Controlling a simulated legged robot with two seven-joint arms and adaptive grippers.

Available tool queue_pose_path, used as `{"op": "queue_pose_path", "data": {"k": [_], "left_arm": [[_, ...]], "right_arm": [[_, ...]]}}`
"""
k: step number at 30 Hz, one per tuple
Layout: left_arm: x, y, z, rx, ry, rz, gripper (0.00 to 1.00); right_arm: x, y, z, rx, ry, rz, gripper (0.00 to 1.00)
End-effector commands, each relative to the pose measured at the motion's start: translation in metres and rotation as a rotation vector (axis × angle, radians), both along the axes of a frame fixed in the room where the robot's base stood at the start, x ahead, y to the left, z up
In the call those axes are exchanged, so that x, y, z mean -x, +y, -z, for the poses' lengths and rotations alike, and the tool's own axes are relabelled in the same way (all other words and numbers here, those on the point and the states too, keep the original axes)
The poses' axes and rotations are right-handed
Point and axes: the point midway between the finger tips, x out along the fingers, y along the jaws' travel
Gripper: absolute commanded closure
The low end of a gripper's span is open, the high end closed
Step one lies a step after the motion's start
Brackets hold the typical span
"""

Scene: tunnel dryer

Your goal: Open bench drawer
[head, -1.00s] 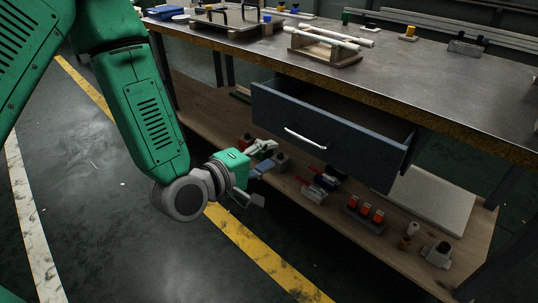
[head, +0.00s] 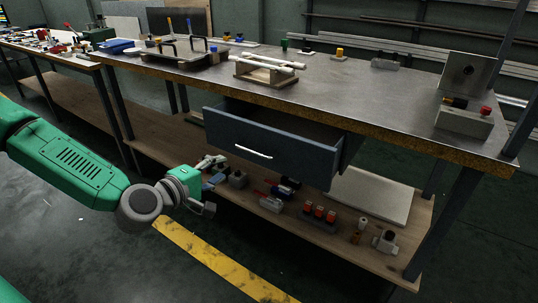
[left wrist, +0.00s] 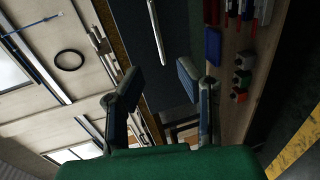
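The bench drawer (head: 285,146) is dark blue-grey and stands pulled out from under the bench top, its inside partly showing. Its pale bar handle (head: 253,152) is on the front face. My left gripper (head: 208,208) is in front of the bench, to the left of and below the handle, apart from it. In the left wrist view the two fingers (left wrist: 158,85) are spread with nothing between them. The handle (left wrist: 156,32) shows beyond the fingertips there, and the drawer front (left wrist: 178,40) lies around it. My right gripper is not in view.
The bench top (head: 330,95) carries a wooden rack (head: 265,78) with pale rods. The lower shelf (head: 385,255) holds several small parts and a white panel (head: 368,195). A bench leg (head: 445,222) stands at the right. Floor in front, with a yellow line (head: 215,258), is clear.

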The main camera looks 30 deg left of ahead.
Motion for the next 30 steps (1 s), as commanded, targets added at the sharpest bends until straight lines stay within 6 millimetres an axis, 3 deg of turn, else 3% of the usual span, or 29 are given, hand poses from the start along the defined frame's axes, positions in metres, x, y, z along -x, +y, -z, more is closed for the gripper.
{"op": "queue_pose_path", "data": {"k": [5, 15, 21, 30], "left_arm": [[-0.017, -0.005, 0.004, -0.010, -0.001, 0.003, 0.69], [-0.086, -0.010, 0.020, -0.008, -0.003, 0.002, 0.69], [-0.118, -0.011, 0.025, -0.005, -0.002, 0.001, 0.69], [-0.133, -0.015, 0.025, -0.004, -0.002, 0.001, 0.69]], "right_arm": [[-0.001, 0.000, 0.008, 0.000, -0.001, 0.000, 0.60], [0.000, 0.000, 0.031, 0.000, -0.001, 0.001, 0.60], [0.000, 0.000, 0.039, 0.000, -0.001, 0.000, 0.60], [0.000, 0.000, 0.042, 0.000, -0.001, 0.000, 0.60]]}}
